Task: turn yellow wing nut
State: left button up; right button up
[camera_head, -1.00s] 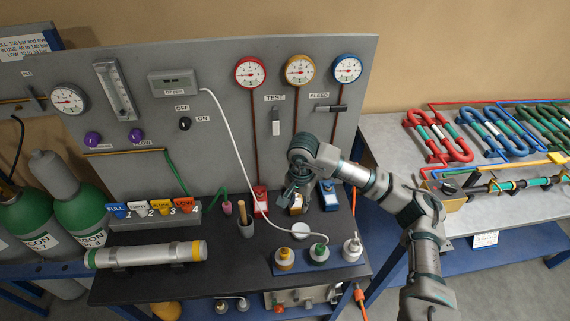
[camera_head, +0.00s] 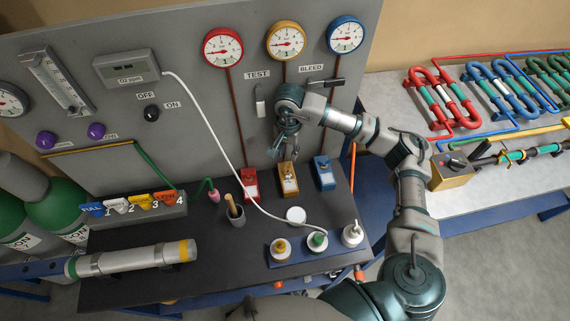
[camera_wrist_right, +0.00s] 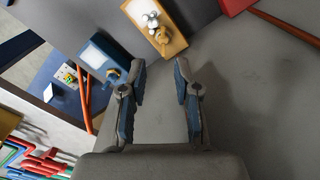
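The yellow block (camera_head: 287,180) stands on the dark bench below the yellow-rimmed gauge (camera_head: 286,41), between a red block and a blue block. In the right wrist view the yellow block (camera_wrist_right: 172,40) carries a silver wing-shaped nut (camera_wrist_right: 151,19) and a brass-coloured part (camera_wrist_right: 162,36). My right gripper (camera_head: 287,152) is above and behind the block in the head view. In the right wrist view the gripper (camera_wrist_right: 160,68) has its two fingers spread with nothing between them, and the block lies beyond the fingertips, apart from them. My left gripper is not in view.
The red block (camera_head: 249,183) and blue block (camera_head: 324,172) flank the yellow one closely. A white cable (camera_head: 215,125) curves in front to a blue tray (camera_head: 274,248) with fittings. The grey upright panel (camera_head: 205,90) stands behind. A cup (camera_head: 236,214) stands front left.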

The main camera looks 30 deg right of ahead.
aim_at(286, 168)
jog(key=f, duration=0.4)
jog(key=d+f, duration=0.1)
jog(key=f, duration=0.1)
jog(key=shift+w, duration=0.15)
jog(key=a+f, duration=0.2)
jog(key=shift+a, duration=0.3)
jog(key=shift+a+f, duration=0.15)
jog(key=shift+a, duration=0.05)
jog(key=shift+d+f, duration=0.15)
jog(key=shift+d, duration=0.55)
jog(key=shift+c, duration=0.7)
jog(key=shift+d, duration=0.35)
jog(key=c, duration=0.4)
jog(key=shift+d+f, duration=0.15)
grip_shut()
jog(key=shift+a, duration=0.55)
jog(key=shift+m, duration=0.3)
jog(key=m, duration=0.3)
jog(key=shift+b, duration=0.35)
jog(key=m, duration=0.3)
jog(key=shift+w, duration=0.2)
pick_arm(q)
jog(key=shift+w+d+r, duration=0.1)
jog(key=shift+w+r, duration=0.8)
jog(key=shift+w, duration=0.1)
pick_arm(e)
jog(key=shift+w+a+r+m, duration=0.1)
jog(key=shift+r+m, duration=0.1)
jog(key=shift+m, duration=1)
